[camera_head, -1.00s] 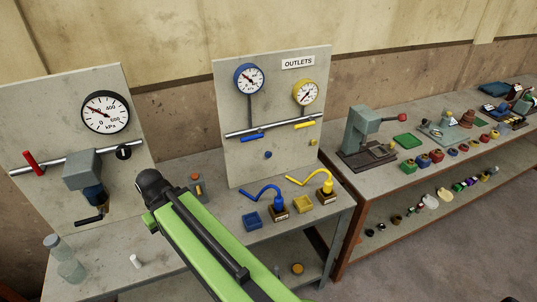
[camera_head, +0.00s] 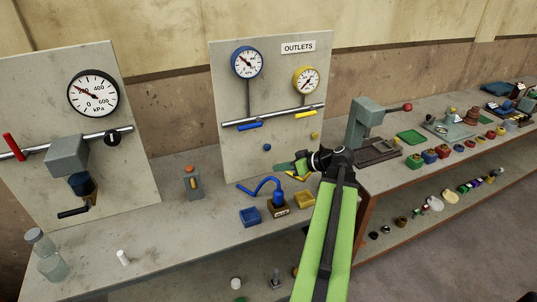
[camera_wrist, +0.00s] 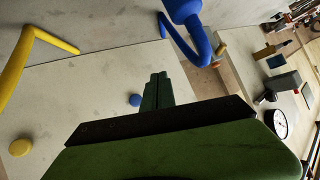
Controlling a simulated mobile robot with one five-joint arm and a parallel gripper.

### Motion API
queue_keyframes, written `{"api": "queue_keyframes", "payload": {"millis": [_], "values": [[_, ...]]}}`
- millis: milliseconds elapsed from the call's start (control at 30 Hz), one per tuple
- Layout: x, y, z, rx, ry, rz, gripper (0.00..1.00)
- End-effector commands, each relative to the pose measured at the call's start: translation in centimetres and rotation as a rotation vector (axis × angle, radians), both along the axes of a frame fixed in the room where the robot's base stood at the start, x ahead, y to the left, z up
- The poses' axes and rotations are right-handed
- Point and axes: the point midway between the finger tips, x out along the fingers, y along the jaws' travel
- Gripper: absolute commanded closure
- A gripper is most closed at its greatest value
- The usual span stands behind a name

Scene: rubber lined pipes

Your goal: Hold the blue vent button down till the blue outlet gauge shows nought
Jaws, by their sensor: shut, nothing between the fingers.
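The blue vent button (camera_head: 267,147) is a small round knob low on the outlets panel (camera_head: 225,110). The blue outlet gauge (camera_head: 247,62) is above it; its needle slants to the upper left, and its figures are too small to read. My gripper (camera_head: 280,167) is shut and empty, just below and right of the blue button in the head view. In the wrist view my fingertips (camera_wrist: 158,76) show, with the blue button (camera_wrist: 134,100) close to their left, looking apart from them.
A yellow gauge (camera_head: 306,80) and yellow button (camera_head: 315,135) are on the same panel. Blue and yellow lever handles (camera_head: 250,126) sit above the buttons.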

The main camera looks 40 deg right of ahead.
Motion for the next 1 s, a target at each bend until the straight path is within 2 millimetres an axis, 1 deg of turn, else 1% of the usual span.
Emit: {"api": "queue_keyframes", "payload": {"millis": [33,100,433,567,767,1000], "values": [[-0.5,-0.7,0.1,-0.008,-0.017,-0.009,1.0],[-0.8,-1.1,0.3,-0.014,-0.027,-0.013,1.0],[-0.7,-1.1,0.3,-0.015,-0.027,-0.014,1.0],[-0.3,-1.3,0.3,-0.014,-0.027,-0.013,1.0],[1.5,-2.2,0.3,-0.014,-0.027,-0.013,1.0],[4.7,-3.5,0.3,-0.013,-0.027,-0.014,1.0]]}}
